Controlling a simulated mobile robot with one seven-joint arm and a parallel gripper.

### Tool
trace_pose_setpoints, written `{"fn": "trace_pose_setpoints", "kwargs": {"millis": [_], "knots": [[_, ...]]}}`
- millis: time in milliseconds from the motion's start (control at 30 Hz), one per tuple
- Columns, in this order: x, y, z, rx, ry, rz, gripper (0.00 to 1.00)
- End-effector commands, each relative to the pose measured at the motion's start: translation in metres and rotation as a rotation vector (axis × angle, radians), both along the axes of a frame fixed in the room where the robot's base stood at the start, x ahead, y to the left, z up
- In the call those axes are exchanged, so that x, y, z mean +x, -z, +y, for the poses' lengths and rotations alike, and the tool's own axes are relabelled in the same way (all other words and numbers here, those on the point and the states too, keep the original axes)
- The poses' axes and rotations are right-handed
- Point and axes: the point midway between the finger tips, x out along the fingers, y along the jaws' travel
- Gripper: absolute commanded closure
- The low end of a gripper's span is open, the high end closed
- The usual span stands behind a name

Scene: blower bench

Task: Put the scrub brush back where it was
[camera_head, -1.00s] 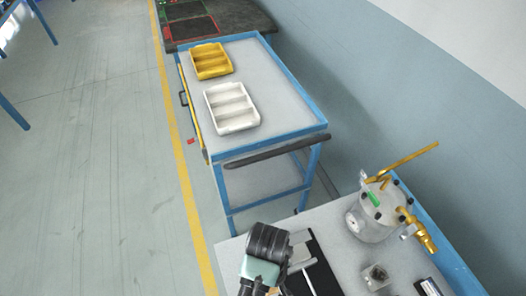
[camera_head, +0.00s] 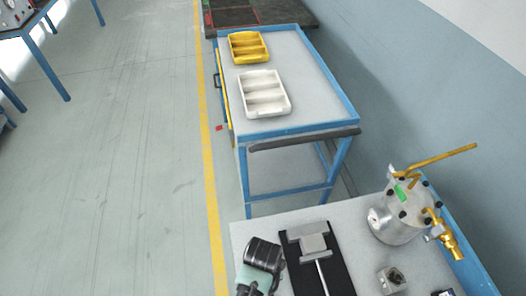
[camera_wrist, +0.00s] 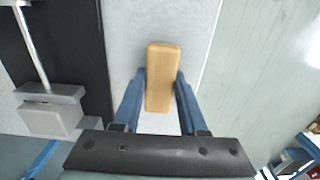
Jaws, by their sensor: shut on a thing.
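The scrub brush shows in the wrist view as a plain wooden block (camera_wrist: 162,70), long side pointing away from my wrist. My gripper (camera_wrist: 160,88) has its two blue fingers on either side of the block and is shut on it. Below the block is the pale grey bench top (camera_wrist: 128,35), near its edge. I cannot tell whether the brush touches it. No bristles show. In the head view my dark wrist is at the bench's near left corner, and it hides the fingers and the brush.
A black mat (camera_head: 335,280) with a grey metal clamp-like fixture (camera_head: 314,243) lies beside my wrist. A metal canister with brass fittings (camera_head: 398,218) and a small metal block (camera_head: 391,279) stand to the right. Behind is a blue cart (camera_head: 330,95) with yellow (camera_head: 249,61) and white trays (camera_head: 288,112).

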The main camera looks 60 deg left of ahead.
Motion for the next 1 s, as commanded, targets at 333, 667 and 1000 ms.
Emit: {"fn": "trace_pose_setpoints", "kwargs": {"millis": [333, 667, 1000], "knots": [[0.0003, 0.0082, 0.0001, 0.001, 0.0, 0.0, 1.0], [0.0001, 0.0111, 0.0001, 0.001, 0.0, 0.0, 0.28], [0.0003, 0.0058, 0.0001, 0.001, 0.0, -0.001, 0.28]]}}
